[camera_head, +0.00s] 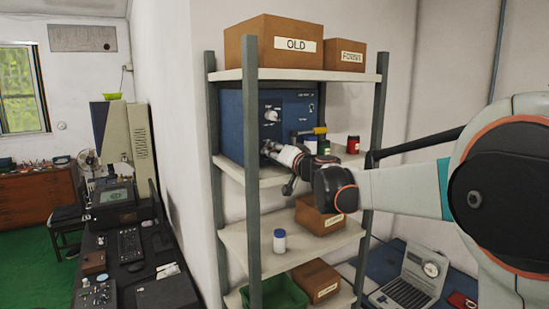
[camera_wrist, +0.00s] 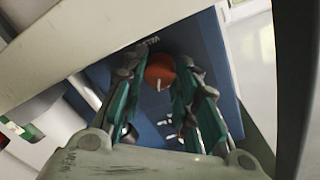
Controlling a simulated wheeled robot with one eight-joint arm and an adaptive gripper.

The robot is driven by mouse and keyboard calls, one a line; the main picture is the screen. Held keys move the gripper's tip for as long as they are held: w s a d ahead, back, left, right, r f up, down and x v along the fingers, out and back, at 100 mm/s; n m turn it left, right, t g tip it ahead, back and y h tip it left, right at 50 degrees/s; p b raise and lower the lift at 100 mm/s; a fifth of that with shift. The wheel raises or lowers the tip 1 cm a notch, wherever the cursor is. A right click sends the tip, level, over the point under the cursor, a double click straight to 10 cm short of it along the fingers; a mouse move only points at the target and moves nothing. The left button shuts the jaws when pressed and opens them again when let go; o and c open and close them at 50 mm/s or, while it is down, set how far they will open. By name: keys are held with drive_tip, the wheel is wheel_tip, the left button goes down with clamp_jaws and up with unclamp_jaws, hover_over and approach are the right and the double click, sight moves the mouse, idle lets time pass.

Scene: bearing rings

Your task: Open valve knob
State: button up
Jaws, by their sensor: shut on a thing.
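The valve knob (camera_wrist: 160,68) is a round orange-red knob with a white mark, on the face of a blue box in the wrist view. A label that seems to read VALVE sits beside it. My gripper (camera_wrist: 160,80) has its two teal-lined fingers on either side of the knob, shut on it. In the head view my gripper (camera_head: 267,150) reaches the lower front of the blue box (camera_head: 232,128) on the shelf. The knob is hidden there by the gripper.
The grey-posted shelf rack's upper board (camera_head: 300,75) lies above my gripper and carries cardboard boxes (camera_head: 290,42). A red jar (camera_head: 353,145) stands right of the gripper. A white bottle (camera_head: 279,241) and a carton (camera_head: 318,217) stand on the board below.

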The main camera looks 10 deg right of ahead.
drive_tip(key=m+b, duration=0.1)
drive_tip(key=m, duration=0.5)
drive_tip(key=shift+b, duration=0.4)
drive_tip(key=m+b, duration=0.1)
drive_tip(key=m, duration=0.5)
drive_tip(key=shift+d+r, duration=0.1)
drive_tip(key=o, duration=1.1)
drive_tip(key=shift+c, duration=0.2)
drive_tip(key=v, duration=1.2)
drive_tip(key=shift+r, duration=0.2)
